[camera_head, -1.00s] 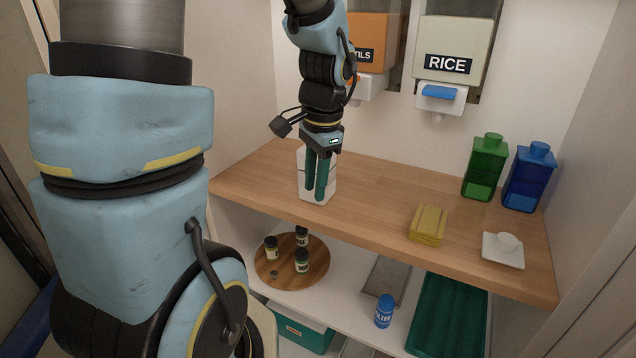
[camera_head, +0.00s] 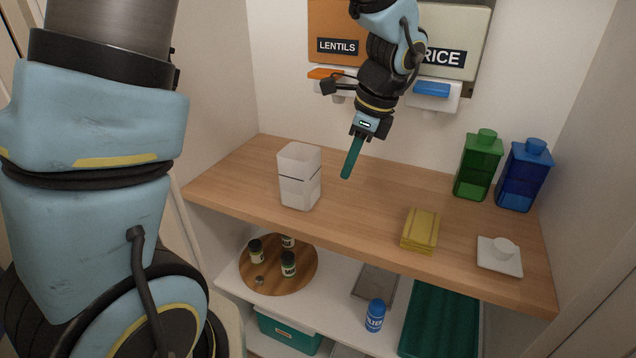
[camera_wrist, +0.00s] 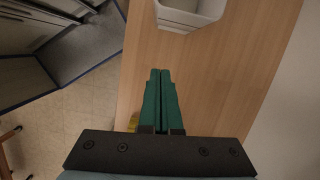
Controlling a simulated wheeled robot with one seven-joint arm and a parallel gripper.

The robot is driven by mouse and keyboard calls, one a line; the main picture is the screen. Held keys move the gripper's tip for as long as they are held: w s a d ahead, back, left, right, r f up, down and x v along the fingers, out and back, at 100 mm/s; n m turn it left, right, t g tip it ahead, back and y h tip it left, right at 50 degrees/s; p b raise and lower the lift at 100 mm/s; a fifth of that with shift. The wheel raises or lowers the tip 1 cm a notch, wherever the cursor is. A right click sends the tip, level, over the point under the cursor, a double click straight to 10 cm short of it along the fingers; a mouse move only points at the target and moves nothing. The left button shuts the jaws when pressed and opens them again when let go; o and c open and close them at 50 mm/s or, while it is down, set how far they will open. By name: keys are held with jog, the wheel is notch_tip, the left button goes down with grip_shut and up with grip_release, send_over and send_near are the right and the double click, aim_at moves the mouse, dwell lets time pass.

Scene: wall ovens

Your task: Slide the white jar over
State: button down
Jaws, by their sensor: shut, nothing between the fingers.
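The white jar (camera_head: 299,177) stands upright on the left part of the wooden shelf. It is a squarish container with a dark line around it, and it appears open at the top. My gripper (camera_head: 347,174) is to the right of the jar, apart from it, above the shelf. Its green fingers are shut together with nothing between them. In the wrist view, the fingers (camera_wrist: 160,76) point toward the jar (camera_wrist: 187,12), which shows at the top edge and is partly cut off.
The wooden shelf (camera_head: 380,190) also holds a yellow block (camera_head: 420,231), a white dish (camera_head: 499,256), a green canister (camera_head: 478,166) and a blue canister (camera_head: 524,177) to the right. Lentils (camera_head: 338,35) and rice dispensers hang behind. Shelf room right of the jar is clear.

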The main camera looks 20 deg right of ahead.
aim_at(310, 188)
jog(key=shift+m, duration=0.7)
jog(key=x, duration=0.3)
jog(key=d+p+x, duration=0.1)
jog(key=x, duration=0.5)
jog(key=shift+w+d+f+p, duration=0.2)
jog(key=shift+w+f+p, duration=0.1)
jog(key=shift+w+p, duration=0.15)
jog(key=w+a, duration=0.1)
jog(key=w+a+p, duration=0.1)
jog(key=shift+w+a, duration=0.1)
jog(key=shift+a, duration=0.15)
jog(key=shift+w+a, duration=0.25)
jog(key=shift+p, duration=0.3)
jog(key=w+a, duration=0.2)
jog(key=shift+w+a, duration=0.1)
jog(key=shift+a, duration=0.3)
jog(key=shift+d, duration=0.15)
